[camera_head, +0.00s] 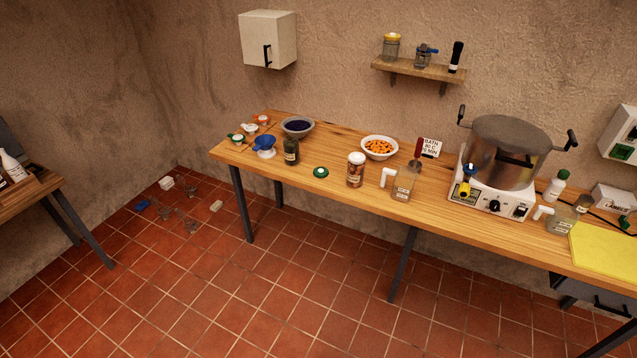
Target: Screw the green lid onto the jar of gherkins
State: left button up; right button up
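A dark green jar with a pale label (291,151), which looks like the gherkins, stands upright near the front edge of the long wooden table, left of its middle. Its top looks dark and I see no green lid on it. A small green disc with a pale centre (320,172), which looks like a green lid, lies flat on the table to the right of that jar, apart from it. Another green-rimmed piece (237,138) lies at the table's left end. Neither of my grippers is in view.
Near the green jar are a blue funnel-like piece (264,146), a dark bowl (298,126), a white-topped jar (355,170), a bowl of orange pieces (380,147) and a clear jug (404,184). A large pot (507,152) stands further right.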

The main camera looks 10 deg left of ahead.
aim_at(292, 146)
jog(key=z, duration=0.25)
jog(key=i, duration=0.3)
jog(key=z, duration=0.65)
jog(key=i, duration=1.4)
jog(key=u, duration=0.8)
jog(key=i, duration=0.35)
jog(key=u, duration=0.25)
